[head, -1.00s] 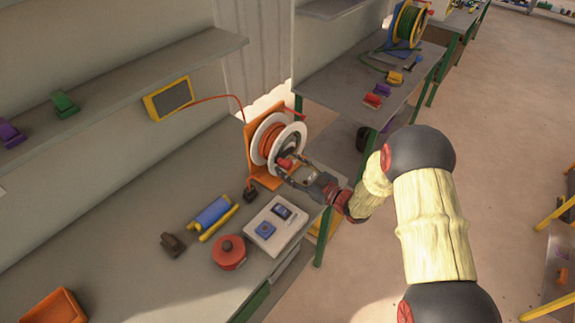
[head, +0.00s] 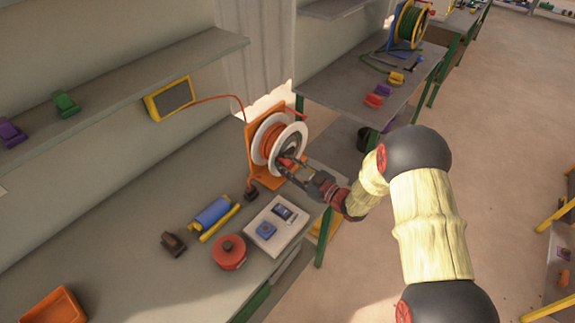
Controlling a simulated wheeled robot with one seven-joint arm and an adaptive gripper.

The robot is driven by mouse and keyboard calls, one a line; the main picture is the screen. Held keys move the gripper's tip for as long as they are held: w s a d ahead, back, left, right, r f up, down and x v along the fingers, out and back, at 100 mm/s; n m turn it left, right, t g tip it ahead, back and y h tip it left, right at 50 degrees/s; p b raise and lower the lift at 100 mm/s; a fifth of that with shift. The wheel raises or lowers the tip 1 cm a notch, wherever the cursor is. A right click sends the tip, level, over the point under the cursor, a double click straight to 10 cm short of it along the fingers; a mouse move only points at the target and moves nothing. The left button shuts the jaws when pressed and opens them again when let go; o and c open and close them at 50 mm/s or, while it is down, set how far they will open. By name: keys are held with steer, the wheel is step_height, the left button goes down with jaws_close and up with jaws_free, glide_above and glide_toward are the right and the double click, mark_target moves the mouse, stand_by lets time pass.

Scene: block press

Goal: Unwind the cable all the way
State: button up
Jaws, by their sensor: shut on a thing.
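A white cable reel (head: 293,131) with orange cable (head: 269,139) wound on its core stands in an orange frame (head: 252,143) near the bench's right end. Orange cable still shows around the core. A thin red cable (head: 216,98) runs from a yellow-framed panel (head: 169,97) over to the reel stand. My gripper (head: 287,168) is at the front face of the reel, shut on a red crank handle (head: 286,162). The fingers hide part of the handle and the reel's hub.
On the bench (head: 130,240) are a blue roller (head: 212,211), a red round pot (head: 229,252), a light box with a blue button (head: 274,225), a dark brown block (head: 173,244) and an orange tray (head: 53,307). Another bench (head: 345,85) with a green-cable reel (head: 410,25) stands behind.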

jaws_close()
steer(key=shift+f+b, duration=0.2)
steer(key=shift+b, duration=0.1)
